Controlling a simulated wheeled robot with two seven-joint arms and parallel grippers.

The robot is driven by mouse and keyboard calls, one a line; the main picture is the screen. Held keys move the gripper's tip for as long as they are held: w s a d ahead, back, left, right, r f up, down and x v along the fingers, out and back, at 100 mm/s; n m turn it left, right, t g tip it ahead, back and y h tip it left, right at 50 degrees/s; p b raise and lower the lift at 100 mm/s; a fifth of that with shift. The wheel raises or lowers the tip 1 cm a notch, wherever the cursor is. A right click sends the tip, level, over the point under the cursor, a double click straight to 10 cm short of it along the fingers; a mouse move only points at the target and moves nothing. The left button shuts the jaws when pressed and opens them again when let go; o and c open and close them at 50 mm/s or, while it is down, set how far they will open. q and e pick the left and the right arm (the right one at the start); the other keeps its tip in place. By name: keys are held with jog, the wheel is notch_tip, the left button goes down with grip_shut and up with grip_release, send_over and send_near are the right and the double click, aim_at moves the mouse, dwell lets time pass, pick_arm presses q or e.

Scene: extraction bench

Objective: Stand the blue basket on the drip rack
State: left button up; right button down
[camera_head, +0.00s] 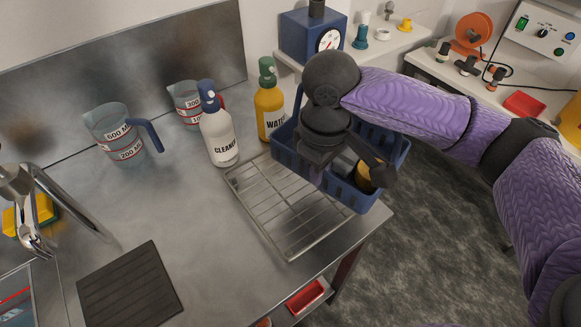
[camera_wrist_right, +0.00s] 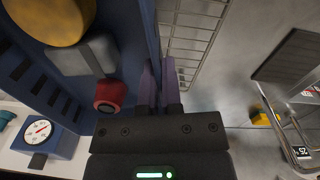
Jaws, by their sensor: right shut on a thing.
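The blue basket (camera_head: 350,195) is at the right end of the bench, beside and partly over the right side of the drip rack in the head view. It holds a yellow and black item (camera_head: 366,177); the right wrist view also shows a red item (camera_wrist_right: 110,96) in it. My right gripper (camera_head: 316,174) is shut on the basket's near wall (camera_wrist_right: 142,30). Whether the basket's underside touches anything is hidden. The wire drip rack (camera_head: 285,215) lies on the bench, and its visible part is empty. My left gripper is not in view.
The white cleaner bottle (camera_head: 220,140) and yellow water bottle (camera_head: 268,110) stand behind the rack. Two measuring jugs (camera_head: 122,140) (camera_head: 186,100) are farther left. A black mat (camera_head: 130,288) and a tap (camera_head: 75,220) are at the left. Bare bench lies left of the rack.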

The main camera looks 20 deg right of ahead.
jog(key=n+p, duration=0.2)
jog(key=n, duration=0.2)
jog(key=d+r+n+p, duration=0.1)
jog(key=n+p, duration=0.2)
jog(key=n, duration=0.1)
jog(key=w+r+n+p, duration=0.1)
jog(key=n+p, duration=0.1)
jog(key=n, duration=0.2)
jog(key=shift+d, duration=0.15)
jog(key=n, duration=0.1)
jog(key=n+p, duration=0.1)
jog(key=shift+s+d+n, duration=0.15)
jog(key=shift+d+n, duration=0.1)
jog(key=shift+n, duration=0.05)
jog(key=b, duration=0.2)
send_near(321, 208)
jog(key=shift+n, duration=0.3)
notch_tip(321, 208, down, 5)
jog(key=shift+f, duration=0.1)
jog(key=shift+f, duration=0.1)
jog(key=c, duration=0.8)
grip_release()
